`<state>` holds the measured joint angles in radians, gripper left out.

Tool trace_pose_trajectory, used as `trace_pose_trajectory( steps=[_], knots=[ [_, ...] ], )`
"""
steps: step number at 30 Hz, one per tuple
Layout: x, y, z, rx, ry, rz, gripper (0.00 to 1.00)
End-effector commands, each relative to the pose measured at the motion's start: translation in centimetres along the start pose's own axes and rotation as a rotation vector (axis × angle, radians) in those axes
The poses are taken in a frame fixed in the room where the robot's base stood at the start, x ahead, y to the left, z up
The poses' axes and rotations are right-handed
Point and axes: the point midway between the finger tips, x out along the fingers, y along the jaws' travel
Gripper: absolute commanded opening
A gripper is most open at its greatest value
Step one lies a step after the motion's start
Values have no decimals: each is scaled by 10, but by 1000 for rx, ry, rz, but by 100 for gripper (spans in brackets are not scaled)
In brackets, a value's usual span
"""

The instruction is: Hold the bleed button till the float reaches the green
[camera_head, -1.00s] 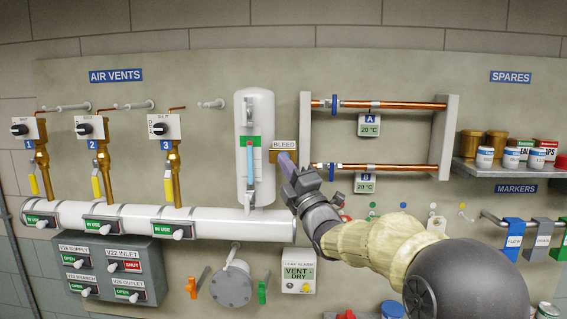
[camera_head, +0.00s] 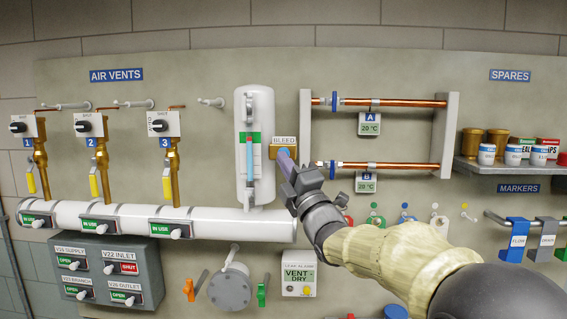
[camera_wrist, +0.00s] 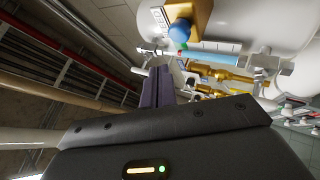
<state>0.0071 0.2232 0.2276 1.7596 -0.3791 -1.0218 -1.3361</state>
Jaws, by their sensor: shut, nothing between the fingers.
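The bleed button is a blue knob (camera_wrist: 179,32) on a brass block (camera_wrist: 196,14) in the wrist view. In the head view the brass block (camera_head: 274,147) sits under the BLEED label, right of a white vessel (camera_head: 241,108). The vessel's sight gauge has a green band (camera_head: 257,138) near its top and a blue column (camera_head: 249,160); its top is close to the band, but the float's exact height is too small to tell. My gripper (camera_head: 287,163) is shut and empty, its tips close to the button. In the wrist view the fingertips (camera_wrist: 162,70) look slightly apart from it.
Copper pipes (camera_head: 400,167) in a white frame run just right of the button. A white manifold pipe (camera_head: 250,227) lies below the vessel. The leak alarm box (camera_head: 299,276) reads VENT DRY. Vents with knobs stand at the left.

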Motion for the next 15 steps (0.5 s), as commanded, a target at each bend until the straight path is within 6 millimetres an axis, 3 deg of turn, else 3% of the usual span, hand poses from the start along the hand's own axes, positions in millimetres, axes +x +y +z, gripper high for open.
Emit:
trace_pose_trajectory(
  steps=[7,15],
  knots=[
    [-16,8,-11,0,1,1,0],
    [-16,12,-12,1,0,0,0]
  ],
)
